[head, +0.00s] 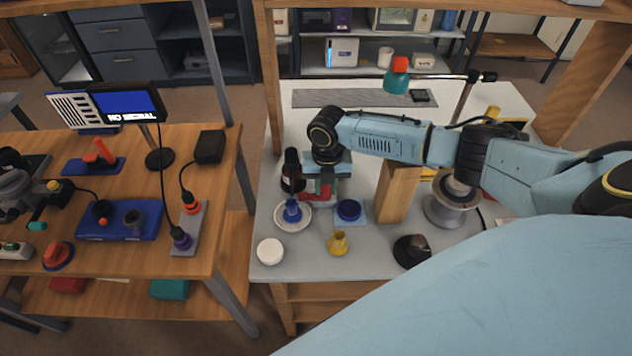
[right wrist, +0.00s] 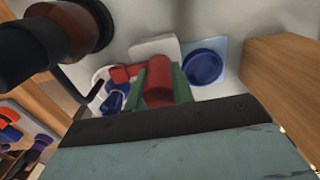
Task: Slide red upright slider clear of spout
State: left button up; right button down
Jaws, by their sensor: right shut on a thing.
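The red upright slider (head: 324,187) stands near the left side of the white table, partly hidden by my right gripper (head: 321,190). In the right wrist view, the red slider (right wrist: 158,78) is a rounded red post between my green fingers, which are shut on it. A shorter red piece (right wrist: 125,73) reaches left from beside it, over a blue part (right wrist: 113,99). I cannot tell for sure whether this red piece is the spout, or whether slider and spout touch. A blue funnel-like piece (head: 292,209) stands on a white dish (head: 294,224) just left. My left gripper is not in view.
A dark bottle (head: 291,168) stands close behind the dish. A blue round dish (head: 349,210) lies right of the slider, and a tall wooden block (head: 398,190) stands farther right. A yellow vase (head: 338,243) and white round lid (head: 270,251) are near the front edge.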

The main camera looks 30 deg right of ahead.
jog(key=shift+s+d+r, duration=0.15)
jog(key=shift+s+d, duration=0.2)
jog(key=shift+d, duration=0.2)
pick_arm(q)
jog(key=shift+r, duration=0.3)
pick_arm(e)
jog(key=c, duration=1.2)
grip_release()
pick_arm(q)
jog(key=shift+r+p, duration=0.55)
pick_arm(e)
notch_tip(320, 180, up, 13)
jog(key=shift+r, duration=0.15)
